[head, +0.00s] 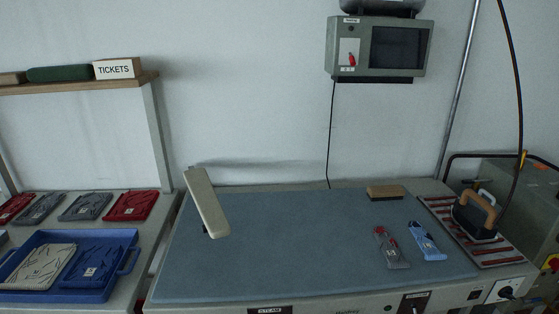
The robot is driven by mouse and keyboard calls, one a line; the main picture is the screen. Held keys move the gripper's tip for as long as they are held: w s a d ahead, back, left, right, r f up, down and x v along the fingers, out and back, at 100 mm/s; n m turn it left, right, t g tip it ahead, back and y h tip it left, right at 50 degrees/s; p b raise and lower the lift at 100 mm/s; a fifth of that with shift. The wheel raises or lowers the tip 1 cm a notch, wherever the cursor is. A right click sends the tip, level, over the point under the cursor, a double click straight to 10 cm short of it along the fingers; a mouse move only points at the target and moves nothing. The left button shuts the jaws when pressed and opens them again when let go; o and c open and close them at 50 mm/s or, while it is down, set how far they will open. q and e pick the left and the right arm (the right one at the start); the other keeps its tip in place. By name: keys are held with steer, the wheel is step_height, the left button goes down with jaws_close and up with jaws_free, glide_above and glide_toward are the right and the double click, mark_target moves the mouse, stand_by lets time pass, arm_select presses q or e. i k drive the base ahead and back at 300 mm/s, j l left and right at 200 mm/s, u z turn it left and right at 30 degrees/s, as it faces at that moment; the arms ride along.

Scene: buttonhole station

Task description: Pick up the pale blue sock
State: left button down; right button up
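The pale blue sock (427,241) appears to be the light blue, flat, narrow item with dark markings. It lies on the right part of the blue-grey pressing table top (300,260). A grey item with red patches (391,249), of similar shape, lies just left of it with a small gap. Neither of my grippers is in the head view, and nothing covers the pale blue item.
An iron (475,214) stands on a red-striped rest at the right. A wooden-backed brush (385,192) lies behind the sock. A beige padded board (207,203) rises at the table's left. A blue tray (122,236) holds folded garments. The table's middle is clear.

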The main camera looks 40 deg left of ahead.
mark_target(424, 240)
steer(key=u, duration=1.7)
steer(key=z, duration=1.6)
steer(key=i+l+u, duration=0.1)
steer(key=l, duration=0.25)
steer(key=i+l, duration=0.2)
steer(key=l, duration=0.15)
steer(key=i+l+u, duration=0.15)
steer(key=l, duration=0.15)
steer(key=i+l, duration=0.1)
steer(key=l, duration=0.3)
steer(key=i+l+u, duration=0.15)
steer(key=l, duration=0.2)
steer(key=k, duration=0.05)
